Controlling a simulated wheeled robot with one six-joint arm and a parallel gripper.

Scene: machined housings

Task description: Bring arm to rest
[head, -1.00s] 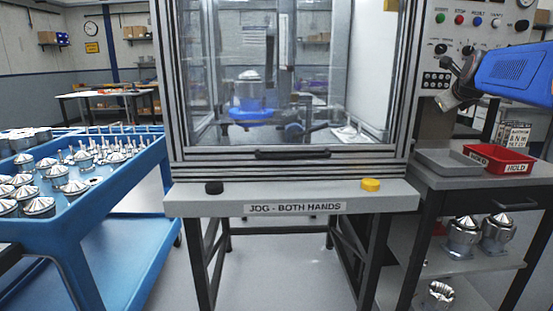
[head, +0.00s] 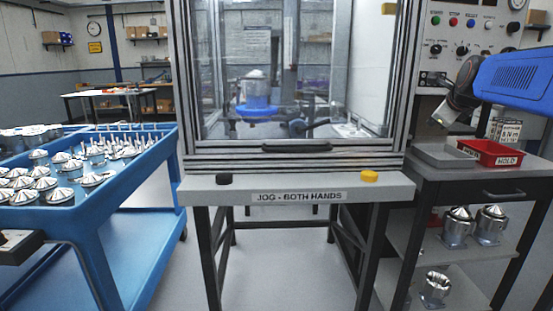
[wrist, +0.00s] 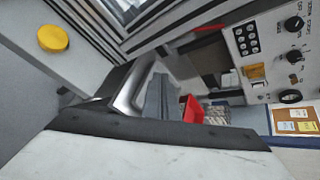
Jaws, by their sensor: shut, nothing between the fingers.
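My arm shows as a blue link at the right of the head view. Its grey and black end, my gripper (head: 447,112), hangs beside the control panel, above the grey tray (head: 444,156). In the wrist view my gripper (wrist: 147,82) is shut, with nothing held. Its fingers are seen at a steep slant. The enclosure (head: 300,150) stands in the middle with its clear front down. Inside it a silver housing sits on a blue fixture (head: 257,107).
A blue cart (head: 95,215) with several silver housings stands at left. The jog shelf (head: 300,187) has a black button (head: 224,179) and a yellow button (head: 369,176). A red HOLD tray (head: 492,152) is on the right bench, with housings below. Floor between cart and enclosure is clear.

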